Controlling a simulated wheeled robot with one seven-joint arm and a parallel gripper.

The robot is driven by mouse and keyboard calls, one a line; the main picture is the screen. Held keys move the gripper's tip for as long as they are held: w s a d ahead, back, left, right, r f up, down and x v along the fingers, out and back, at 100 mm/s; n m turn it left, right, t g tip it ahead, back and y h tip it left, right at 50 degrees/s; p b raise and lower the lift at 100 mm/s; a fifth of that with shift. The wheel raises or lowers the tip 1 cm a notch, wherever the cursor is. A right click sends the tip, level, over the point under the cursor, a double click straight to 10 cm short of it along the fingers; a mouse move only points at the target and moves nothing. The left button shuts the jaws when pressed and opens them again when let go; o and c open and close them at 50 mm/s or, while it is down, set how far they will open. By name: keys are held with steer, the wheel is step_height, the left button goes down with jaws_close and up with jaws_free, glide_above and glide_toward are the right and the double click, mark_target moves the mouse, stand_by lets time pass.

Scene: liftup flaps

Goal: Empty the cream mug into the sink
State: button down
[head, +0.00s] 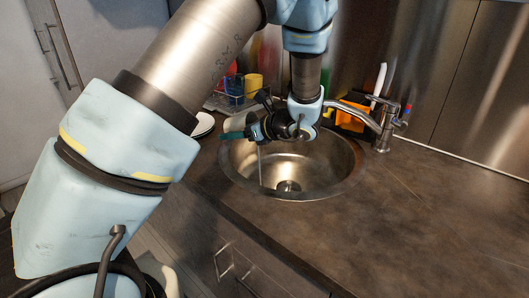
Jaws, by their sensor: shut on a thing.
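The cream mug (234,123) shows as a small pale shape at the sink's far left rim, partly hidden by my gripper. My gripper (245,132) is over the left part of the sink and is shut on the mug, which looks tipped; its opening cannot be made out. The round steel sink (325,178) is set into the dark counter. A thin pale streak, like a stream of liquid, runs from below my gripper down into the bowl, left of the drain (288,186).
A steel tap (384,128) stands at the sink's right, its spout reaching behind my wrist. An orange item (351,117) is behind it. A rack with a yellow cup (253,85) and white plates (204,125) stand at the left. The right counter (440,215) is clear.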

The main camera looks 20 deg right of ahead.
steer(key=shift+d+f+t+b, duration=0.1)
steer(key=shift+f+t+b, duration=0.15)
steer(key=shift+b, duration=0.4)
steer(key=shift+s+d+f+t+y+b, duration=0.3)
steer(key=shift+s+d+t+y+b, duration=0.2)
steer(key=shift+s+t+y+b, duration=0.25)
stand_by(0.4)
steer(key=shift+d+r+t+y, duration=0.1)
steer(key=shift+r+t+y, duration=0.15)
steer(key=shift+t+y, duration=0.25)
